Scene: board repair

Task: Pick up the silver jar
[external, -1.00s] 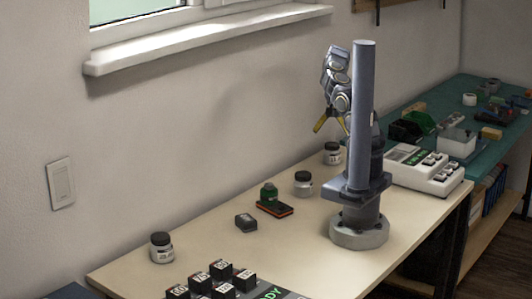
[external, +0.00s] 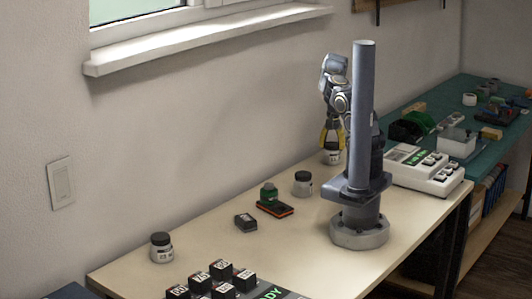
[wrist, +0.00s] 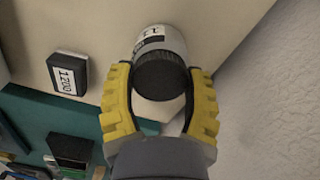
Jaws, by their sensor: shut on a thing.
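A silver-grey jar (external: 332,159) with a dark lid and a pale label stands upright at the back of the cream table, near the wall. In the wrist view I look down on its dark ribbed lid (wrist: 161,76), with part of the label (wrist: 150,36) showing beyond. My gripper (external: 333,147) reaches down over the jar. In the wrist view its yellow fingers (wrist: 162,72) are closed around the lid, one on each side. The lower jar body is partly hidden by my arm in the external view.
Two similar jars stand apart, one mid-table (external: 302,184) and one front left (external: 161,247). A green and orange item (external: 270,199) and a dark block (external: 245,222) lie between them. A white device (external: 424,168) stands right of my base. A dark labelled block (wrist: 67,75) shows near the jar.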

